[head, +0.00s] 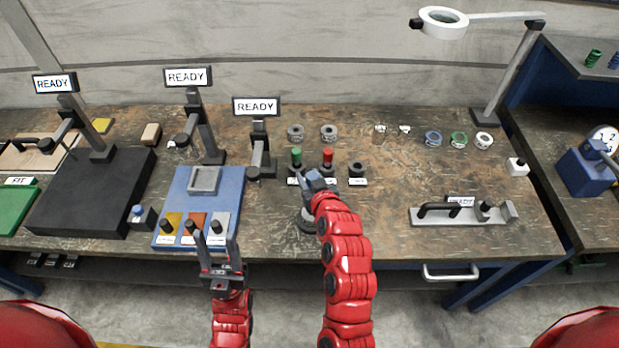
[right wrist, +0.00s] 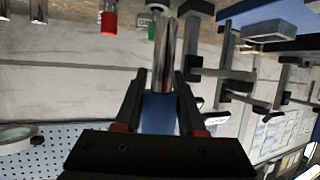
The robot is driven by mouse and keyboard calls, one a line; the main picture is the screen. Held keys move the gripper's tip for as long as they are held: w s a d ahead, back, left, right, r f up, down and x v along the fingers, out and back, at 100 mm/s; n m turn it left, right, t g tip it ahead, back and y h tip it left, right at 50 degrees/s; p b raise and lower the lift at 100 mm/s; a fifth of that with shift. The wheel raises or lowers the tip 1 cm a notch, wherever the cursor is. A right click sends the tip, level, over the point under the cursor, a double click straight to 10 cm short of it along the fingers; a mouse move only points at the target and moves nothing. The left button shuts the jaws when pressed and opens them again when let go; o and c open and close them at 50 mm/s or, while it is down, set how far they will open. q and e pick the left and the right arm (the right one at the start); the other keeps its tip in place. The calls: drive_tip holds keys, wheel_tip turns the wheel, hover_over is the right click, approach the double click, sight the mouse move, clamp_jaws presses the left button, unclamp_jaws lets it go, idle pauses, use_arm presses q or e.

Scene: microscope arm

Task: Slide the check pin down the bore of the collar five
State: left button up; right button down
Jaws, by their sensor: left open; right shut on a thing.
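The check pin shows in the right wrist view as a bright steel rod (right wrist: 165,55) with a blue handle (right wrist: 160,112). My right gripper (right wrist: 160,95) is shut on the blue handle, and the rod sticks out beyond the fingertips. In the head view my right gripper (head: 314,180) is beside the green and red pins, partly hidden by its arm. Several ring-shaped collars stand at the back, including a grey one (head: 296,132) and a blue one (head: 433,138); I cannot tell which is five. My left gripper (head: 215,243) is open and empty at the blue tray's front edge.
A green-topped pin (head: 296,157) and a red-topped pin (head: 328,158) stand close to my right gripper, with a dark holder (head: 357,169) to their right. A round dark stand (head: 306,218) is partly behind my right arm. A blue tray (head: 235,185) lies left.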

drive_tip(key=shift+f+b, duration=1.9)
drive_tip(key=shift+f, duration=1.05)
drive_tip(key=shift+f+b, duration=2.15)
drive_tip(key=shift+f, duration=0.6)
drive_tip(key=shift+c, duration=2.1)
unclamp_jaws()
